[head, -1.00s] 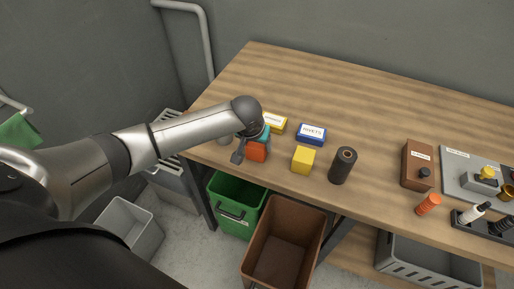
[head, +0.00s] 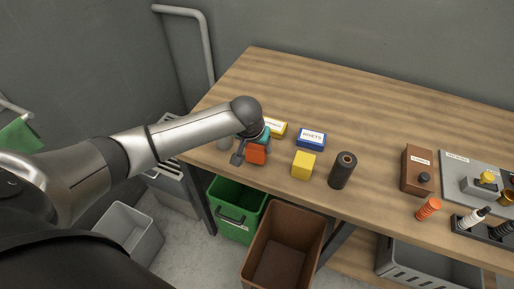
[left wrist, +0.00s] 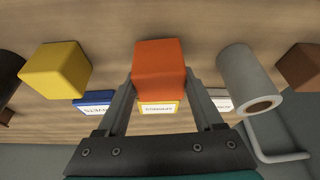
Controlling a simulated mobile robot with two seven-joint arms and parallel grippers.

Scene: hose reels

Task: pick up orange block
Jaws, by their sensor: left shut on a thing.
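The orange block (head: 257,155) is near the left front edge of the wooden table. My left gripper (head: 247,158) is shut on it, with a dark finger showing beside the block. In the left wrist view the orange block (left wrist: 160,67) sits between the two finger tips (left wrist: 160,84). I cannot tell whether its underside is clear of the table top. My right gripper is not in view.
A yellow block (head: 303,165), a dark roll (head: 342,171), a blue labelled box (head: 311,138) and a yellow labelled box (head: 277,128) stand close by. A grey roll (left wrist: 248,80) is beside the gripper. Green (head: 236,208) and brown (head: 283,245) bins stand below the table edge.

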